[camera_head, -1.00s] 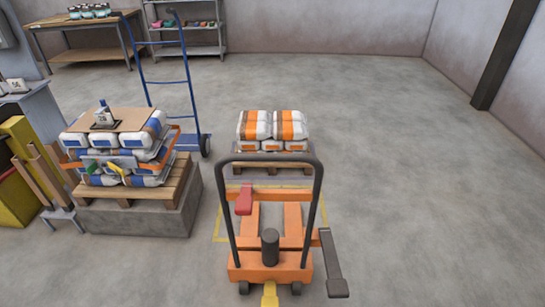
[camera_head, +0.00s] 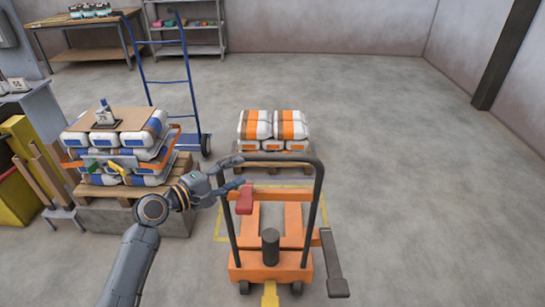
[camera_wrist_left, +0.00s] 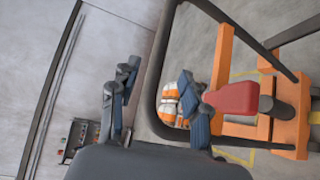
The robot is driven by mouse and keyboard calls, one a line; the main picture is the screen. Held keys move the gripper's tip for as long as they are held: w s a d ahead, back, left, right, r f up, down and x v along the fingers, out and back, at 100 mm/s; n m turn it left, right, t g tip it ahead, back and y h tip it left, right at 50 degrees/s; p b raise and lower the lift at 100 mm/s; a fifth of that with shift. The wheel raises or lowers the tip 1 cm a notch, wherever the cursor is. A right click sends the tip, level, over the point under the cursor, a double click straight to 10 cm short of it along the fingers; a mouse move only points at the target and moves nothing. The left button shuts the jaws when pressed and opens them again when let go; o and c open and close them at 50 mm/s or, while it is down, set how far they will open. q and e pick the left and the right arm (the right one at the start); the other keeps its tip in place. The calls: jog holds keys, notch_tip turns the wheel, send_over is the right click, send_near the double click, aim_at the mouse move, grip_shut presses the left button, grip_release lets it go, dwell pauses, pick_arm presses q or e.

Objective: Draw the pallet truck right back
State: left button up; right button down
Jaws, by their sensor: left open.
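The orange pallet truck (camera_head: 270,258) stands in front of me with its dark handle loop (camera_head: 318,205) upright and a red lever (camera_head: 245,199) inside the loop's left side. Its two orange forks point away toward a pallet (camera_head: 272,159) of white and orange bags (camera_head: 273,125). My left gripper (camera_head: 235,174) is open at the loop's upper left corner. In the left wrist view its fingers (camera_wrist_left: 155,105) stand apart, with the loop's dark bar between them and the red lever (camera_wrist_left: 232,98) close to one finger. I cannot tell whether they touch. My right gripper is not in view.
At left, a pallet of white and blue bags (camera_head: 150,165) sits on a grey block, with a blue hand truck (camera_head: 190,90) behind it. A workbench (camera_head: 85,25) and shelf (camera_head: 185,28) stand at the back. The floor on the right (camera_head: 420,170) is clear.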

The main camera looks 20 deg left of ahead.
aim_at(267, 159)
pick_arm(q)
jog(key=p+x, duration=0.1)
jog(key=x, duration=1.2)
jog(key=shift+w+d+f, duration=0.1)
jog(key=shift+d+f, duration=0.05)
jog(key=shift+d, duration=0.05)
grip_shut()
